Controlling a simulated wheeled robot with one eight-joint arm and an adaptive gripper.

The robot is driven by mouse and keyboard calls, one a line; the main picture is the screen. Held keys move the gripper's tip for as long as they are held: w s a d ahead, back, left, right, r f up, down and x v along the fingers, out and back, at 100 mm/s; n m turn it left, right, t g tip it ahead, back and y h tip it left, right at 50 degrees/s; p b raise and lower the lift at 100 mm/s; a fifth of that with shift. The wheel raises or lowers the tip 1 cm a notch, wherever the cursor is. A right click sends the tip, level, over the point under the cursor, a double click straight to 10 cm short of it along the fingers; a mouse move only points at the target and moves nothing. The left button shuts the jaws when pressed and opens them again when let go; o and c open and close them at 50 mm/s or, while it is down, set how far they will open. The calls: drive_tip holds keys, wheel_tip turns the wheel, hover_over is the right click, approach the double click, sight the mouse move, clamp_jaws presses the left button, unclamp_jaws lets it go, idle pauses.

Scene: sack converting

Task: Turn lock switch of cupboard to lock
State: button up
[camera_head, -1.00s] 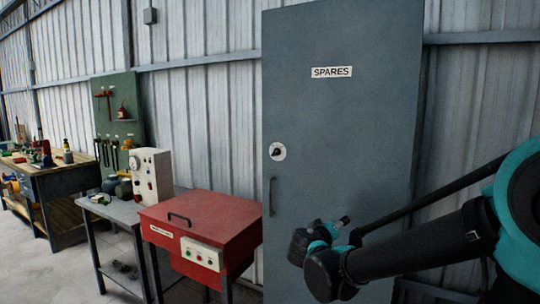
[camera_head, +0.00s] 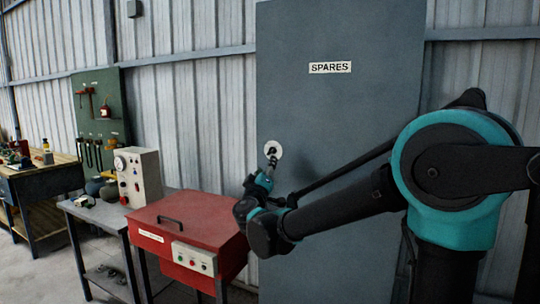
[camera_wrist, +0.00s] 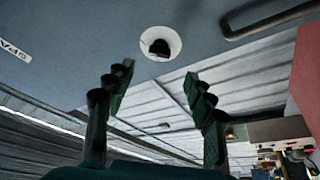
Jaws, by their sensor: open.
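The grey cupboard (camera_head: 330,115) with a "SPARES" label stands against the corrugated wall. Its lock switch (camera_head: 272,149) is a dark knob on a round white plate near the left edge of the door. In the wrist view the lock switch (camera_wrist: 159,47) sits ahead of my fingertips, slightly above the gap between them. My gripper (camera_head: 269,168) is just below the switch in the head view. In the wrist view my gripper (camera_wrist: 163,82) is open and empty, with its fingers spread on both sides of the gap. I cannot tell whether any fingertip touches the plate.
The door handle (camera_wrist: 265,22) is close by the switch. A red machine box (camera_head: 190,235) with buttons stands left of the cupboard. A bench with a white control box (camera_head: 138,177) stands further left. The floor at lower left is partly clear.

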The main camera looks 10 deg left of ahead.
sight(271, 153)
drive_tip(key=x, duration=0.9)
drive_tip(key=shift+w, duration=0.35)
drive_tip(key=c, duration=1.2)
